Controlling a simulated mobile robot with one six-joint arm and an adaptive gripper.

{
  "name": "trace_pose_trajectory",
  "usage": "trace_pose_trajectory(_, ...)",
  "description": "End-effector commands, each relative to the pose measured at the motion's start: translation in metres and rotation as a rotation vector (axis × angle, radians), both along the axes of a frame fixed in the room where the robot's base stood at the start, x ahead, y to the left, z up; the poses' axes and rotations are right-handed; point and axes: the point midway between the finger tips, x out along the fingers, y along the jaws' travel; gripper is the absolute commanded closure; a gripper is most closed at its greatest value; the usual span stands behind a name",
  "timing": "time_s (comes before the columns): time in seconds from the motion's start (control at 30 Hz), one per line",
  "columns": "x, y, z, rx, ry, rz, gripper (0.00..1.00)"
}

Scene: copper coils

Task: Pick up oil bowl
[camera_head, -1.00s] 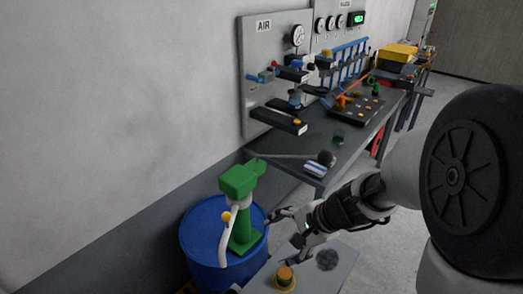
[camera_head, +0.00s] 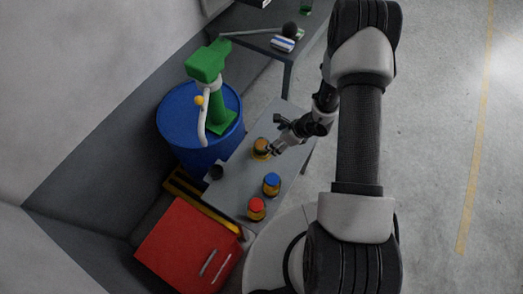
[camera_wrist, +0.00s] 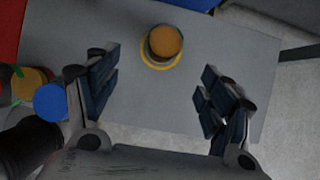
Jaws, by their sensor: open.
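A small round container (camera_head: 261,148) with an orange-brown top and a yellow ring at its base stands on a narrow grey table (camera_head: 233,184). It shows at the top middle of the wrist view (camera_wrist: 164,43). Which thing is the oil bowl is not certain; a small dark round thing (camera_head: 216,171) also sits at the table's left edge. My gripper (camera_head: 274,135) is open and empty beside the orange-brown container. In the wrist view, my fingers (camera_wrist: 160,76) are spread wide, with the container beyond their tips, between them in width and apart from both.
A blue-topped jar (camera_head: 272,184) and a red-topped jar (camera_head: 256,209) stand nearer on the table. A blue barrel (camera_head: 180,118) with a green pump (camera_head: 208,64) is close on the left. A red cabinet (camera_head: 190,247) stands lower left. Floor on the right is clear.

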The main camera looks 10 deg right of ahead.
Motion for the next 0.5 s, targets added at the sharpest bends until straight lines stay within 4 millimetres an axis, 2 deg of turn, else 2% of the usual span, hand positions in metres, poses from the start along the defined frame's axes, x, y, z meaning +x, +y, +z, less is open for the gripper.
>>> trace_pose_trajectory(0.03,0.004,0.005,-0.014,0.001,0.001,0.003,0.26)
trace_pose_trajectory(0.23,0.018,0.02,-0.049,0.001,0.001,0.004,0.26)
trace_pose_trajectory(0.5,0.028,0.027,-0.067,0.0,-0.001,0.002,0.26)
